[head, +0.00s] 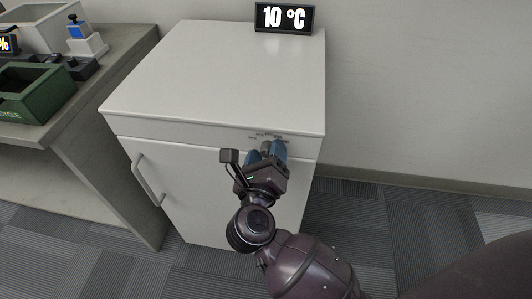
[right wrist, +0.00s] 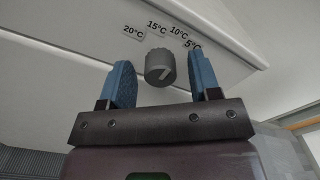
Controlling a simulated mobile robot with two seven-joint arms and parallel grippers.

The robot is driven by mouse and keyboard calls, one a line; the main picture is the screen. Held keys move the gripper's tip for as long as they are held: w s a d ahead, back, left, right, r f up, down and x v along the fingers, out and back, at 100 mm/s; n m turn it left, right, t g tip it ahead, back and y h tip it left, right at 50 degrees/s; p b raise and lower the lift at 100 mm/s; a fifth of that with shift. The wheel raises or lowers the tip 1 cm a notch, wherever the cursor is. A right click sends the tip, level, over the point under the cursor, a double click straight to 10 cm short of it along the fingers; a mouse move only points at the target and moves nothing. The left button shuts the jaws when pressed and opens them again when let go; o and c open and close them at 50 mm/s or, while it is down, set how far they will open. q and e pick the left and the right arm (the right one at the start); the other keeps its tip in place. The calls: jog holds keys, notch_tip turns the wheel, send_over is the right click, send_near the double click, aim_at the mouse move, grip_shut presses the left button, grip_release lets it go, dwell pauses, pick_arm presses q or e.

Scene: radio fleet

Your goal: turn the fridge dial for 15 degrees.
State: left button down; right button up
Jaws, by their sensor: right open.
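My right gripper (right wrist: 161,84) is open, with one blue finger on each side of the dial and visible gaps between. It also shows at the front panel in the head view (head: 266,149), largely covering the dial there. My left gripper is not in view.
A fridge door handle (head: 147,181) sticks out left of my right gripper. A grey table (head: 100,80) at the left holds a green crate (head: 38,95) and a small device with a blue top (head: 80,33). Open carpet lies to the right.

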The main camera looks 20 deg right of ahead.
jog(key=c, duration=0.9)
jog(key=shift+r+n+p, duration=0.2)
jog(key=shift+n+p, duration=0.1)
jog(key=shift+p, duration=0.15)
jog(key=shift+r+n+p, duration=0.15)
jog(key=shift+n+p, duration=0.35)
jog(key=shift+p, duration=0.1)
jog(key=shift+n+p, duration=1.7)
jog(key=shift+n, duration=0.1)
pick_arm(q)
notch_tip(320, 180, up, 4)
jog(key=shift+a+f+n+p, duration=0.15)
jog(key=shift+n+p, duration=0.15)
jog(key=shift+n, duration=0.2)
pick_arm(e)
jog(key=shift+f+n, duration=0.3)
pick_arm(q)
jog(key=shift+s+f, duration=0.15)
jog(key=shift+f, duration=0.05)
pick_arm(e)
jog(key=shift+f, duration=0.1)
